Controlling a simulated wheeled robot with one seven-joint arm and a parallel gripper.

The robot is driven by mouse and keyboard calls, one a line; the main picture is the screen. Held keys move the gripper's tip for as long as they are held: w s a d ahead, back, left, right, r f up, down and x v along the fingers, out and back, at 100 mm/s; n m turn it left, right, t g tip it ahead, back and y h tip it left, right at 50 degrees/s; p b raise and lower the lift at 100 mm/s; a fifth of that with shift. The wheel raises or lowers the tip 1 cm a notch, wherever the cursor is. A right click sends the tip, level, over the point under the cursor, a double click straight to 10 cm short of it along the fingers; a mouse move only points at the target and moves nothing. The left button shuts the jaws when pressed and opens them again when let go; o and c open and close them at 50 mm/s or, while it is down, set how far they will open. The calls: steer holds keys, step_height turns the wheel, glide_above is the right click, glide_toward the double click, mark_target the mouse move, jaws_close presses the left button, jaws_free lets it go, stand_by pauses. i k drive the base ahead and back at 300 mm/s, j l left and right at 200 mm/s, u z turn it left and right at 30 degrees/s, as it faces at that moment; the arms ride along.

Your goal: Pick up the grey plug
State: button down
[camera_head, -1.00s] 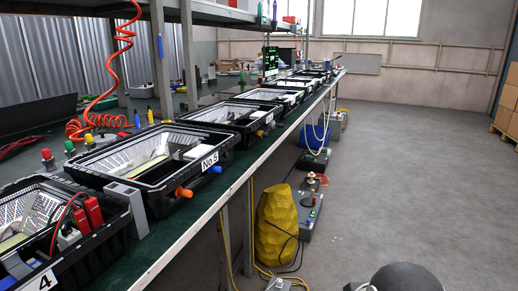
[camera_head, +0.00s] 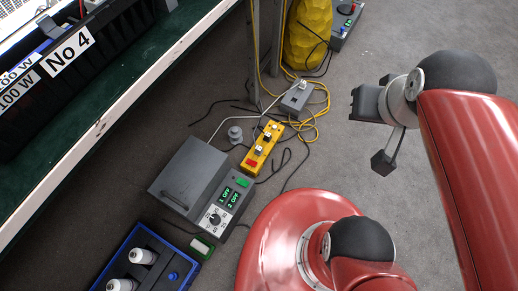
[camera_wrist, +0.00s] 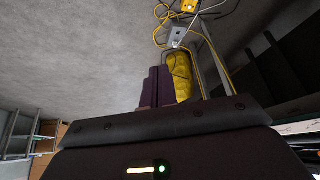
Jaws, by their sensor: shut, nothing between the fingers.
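A small grey plug-like piece (camera_head: 235,135) stands on the floor in the head view, left of the yellow power strip (camera_head: 262,148) and behind the grey control box (camera_head: 185,175). It appears loose and apart from both. My gripper shows in the wrist view as dark fingers (camera_wrist: 156,88) close together with nothing between them. In the head view my gripper (camera_head: 366,103) is at the right, up above the floor and well away from the grey piece. Its fingertips are not clear there.
A grey socket box (camera_head: 297,99) with a yellow cable lies on the floor; it also shows in the wrist view (camera_wrist: 178,36). A yellow sack (camera_head: 308,42) stands behind it. The green workbench (camera_head: 70,135) edge runs along the left. A blue crate (camera_head: 150,262) is at bottom left. Cables cross the floor.

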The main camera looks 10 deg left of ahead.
mark_target(258, 151)
steer(key=i+l+u, duration=0.15)
steer(key=u, duration=0.9)
